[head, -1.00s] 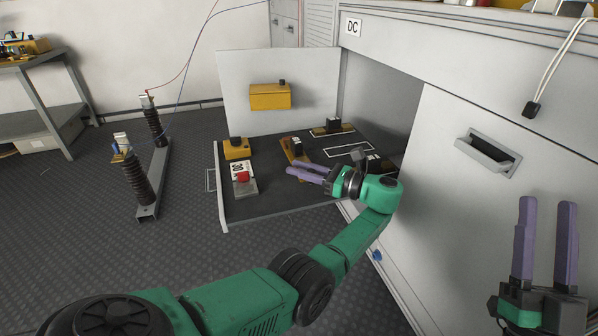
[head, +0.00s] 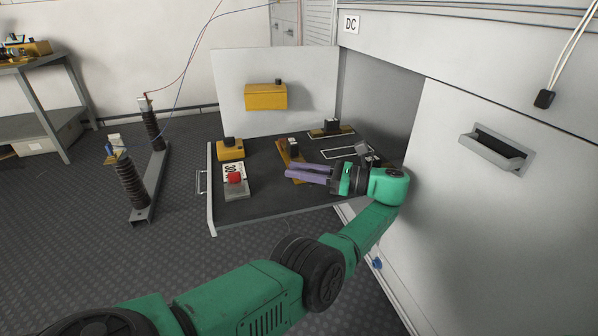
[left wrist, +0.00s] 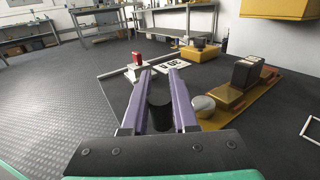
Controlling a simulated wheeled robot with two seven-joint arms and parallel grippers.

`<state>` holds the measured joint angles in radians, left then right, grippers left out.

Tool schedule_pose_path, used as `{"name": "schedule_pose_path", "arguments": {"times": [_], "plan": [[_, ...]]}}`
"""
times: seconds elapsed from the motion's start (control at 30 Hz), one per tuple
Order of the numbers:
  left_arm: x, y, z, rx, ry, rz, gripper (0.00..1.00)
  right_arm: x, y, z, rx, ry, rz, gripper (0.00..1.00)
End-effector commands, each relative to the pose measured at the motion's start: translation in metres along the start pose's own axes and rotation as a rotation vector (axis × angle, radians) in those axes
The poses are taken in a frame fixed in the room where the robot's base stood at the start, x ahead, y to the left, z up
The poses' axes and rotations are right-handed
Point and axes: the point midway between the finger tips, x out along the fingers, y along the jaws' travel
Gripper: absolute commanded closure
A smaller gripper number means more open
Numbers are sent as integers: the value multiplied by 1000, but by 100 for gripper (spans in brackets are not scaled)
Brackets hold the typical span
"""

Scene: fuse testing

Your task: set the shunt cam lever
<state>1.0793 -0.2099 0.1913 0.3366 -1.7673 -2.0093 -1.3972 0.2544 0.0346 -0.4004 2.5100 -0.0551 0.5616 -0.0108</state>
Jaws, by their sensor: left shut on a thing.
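The shunt is a brass-coloured plate (head: 283,155) with a black block on the dark tray; its plate also shows in the left wrist view (left wrist: 262,102), with a silver round knob (left wrist: 204,106). My left gripper (head: 288,174) lies low over the near end of the plate, its purple fingers pointing left. In the left wrist view a black cylinder (left wrist: 160,112), apparently the grip of the cam lever, stands between the fingers, which are shut on it. The fingers hide the lever in the head view. My right gripper is out of view.
The tray (head: 262,204) also carries a red button box (head: 235,180), a yellow box with a black top (head: 230,150) and another brass unit (head: 331,129). A yellow box (head: 266,96) hangs on the white panel behind. The cabinet front (head: 460,220) stands close on the right.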

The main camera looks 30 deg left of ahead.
Motion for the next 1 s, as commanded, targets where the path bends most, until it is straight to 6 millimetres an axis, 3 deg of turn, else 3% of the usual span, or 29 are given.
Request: {"name": "schedule_pose_path", "arguments": {"times": [0.37,0.4,0.47,0.5,1.0], "plan": [[0,0,-1,3,1,1,100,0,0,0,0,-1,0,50],[0,0,-1,3,1,0,69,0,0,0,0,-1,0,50],[0,0,-1,3,1,0,46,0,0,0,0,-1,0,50],[0,0,-1,2,1,1,43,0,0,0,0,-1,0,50],[1,-1,2,1,-1,-12,43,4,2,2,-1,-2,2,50]]}}
